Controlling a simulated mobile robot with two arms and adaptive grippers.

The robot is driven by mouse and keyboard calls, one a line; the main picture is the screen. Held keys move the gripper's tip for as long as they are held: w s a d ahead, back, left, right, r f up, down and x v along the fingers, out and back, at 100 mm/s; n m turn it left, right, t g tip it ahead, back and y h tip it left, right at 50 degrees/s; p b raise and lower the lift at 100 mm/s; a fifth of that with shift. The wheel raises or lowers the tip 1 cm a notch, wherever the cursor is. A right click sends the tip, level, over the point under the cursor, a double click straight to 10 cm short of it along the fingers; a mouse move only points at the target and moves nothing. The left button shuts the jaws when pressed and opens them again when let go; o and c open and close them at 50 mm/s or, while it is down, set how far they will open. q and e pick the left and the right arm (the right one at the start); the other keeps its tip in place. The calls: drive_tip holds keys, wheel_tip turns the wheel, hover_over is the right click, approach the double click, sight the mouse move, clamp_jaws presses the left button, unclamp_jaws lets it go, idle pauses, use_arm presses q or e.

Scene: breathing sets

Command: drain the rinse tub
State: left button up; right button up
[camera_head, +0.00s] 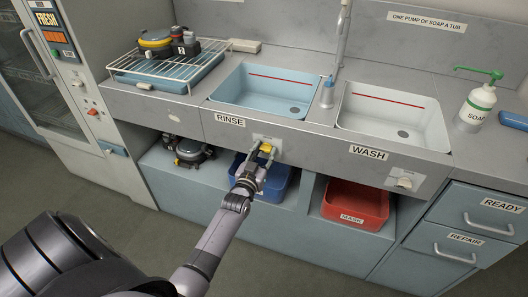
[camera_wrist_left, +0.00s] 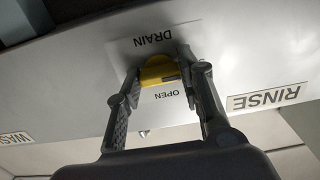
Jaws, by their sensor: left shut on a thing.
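The rinse tub (camera_head: 232,88) is the light blue basin left of the tap, with a red line on its back wall and a dark drain hole in its floor. I cannot tell how much water is in it. Its yellow drain knob (camera_head: 266,148) sits on a plate on the counter front, beside the RINSE label. My left gripper (camera_head: 262,153) is shut on this knob. In the left wrist view the fingers clasp the yellow knob (camera_wrist_left: 160,70) from both sides, between the words DRAIN and OPEN. My right gripper is out of view.
A blue bin (camera_head: 284,183) and a red MASK bin (camera_head: 358,207) stand under the counter. A soap bottle (camera_head: 474,108) stands at right, a rack (camera_head: 165,78) at left.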

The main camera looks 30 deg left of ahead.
use_arm(q)
drive_tip(key=shift+f, duration=0.1)
idle(0.3)
drive_tip(key=o, duration=1.2)
drive_tip(key=shift+c, duration=0.2)
drive_tip(key=v, duration=1.2)
